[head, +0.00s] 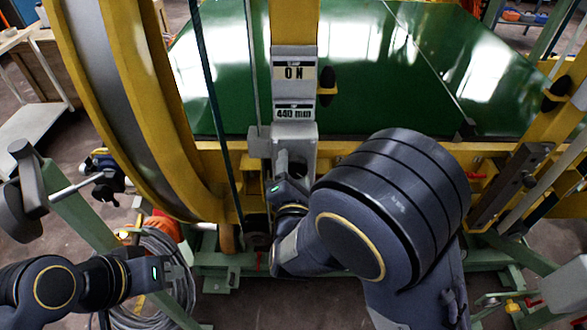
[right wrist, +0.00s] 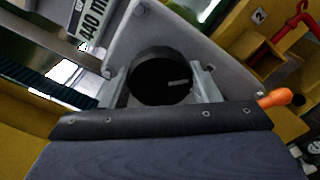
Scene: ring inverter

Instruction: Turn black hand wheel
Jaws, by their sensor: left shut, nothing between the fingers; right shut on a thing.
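The black hand wheel (right wrist: 160,77) is a round dark disc on a grey metal plate in the right wrist view. My right gripper (right wrist: 162,88) has one finger on each side of its rim and is shut on it. My left gripper (head: 185,278) is at the lower left, shut and empty, away from the wheel, over a coil of grey cable.
A large yellow ring frame (head: 115,110) curves down on the left, beside a yellow post. A green sheet (head: 400,60) lies behind. The grey cable coil (head: 150,310) is on the floor. In the right wrist view an orange-tipped lever (right wrist: 275,98) is right of the gripper.

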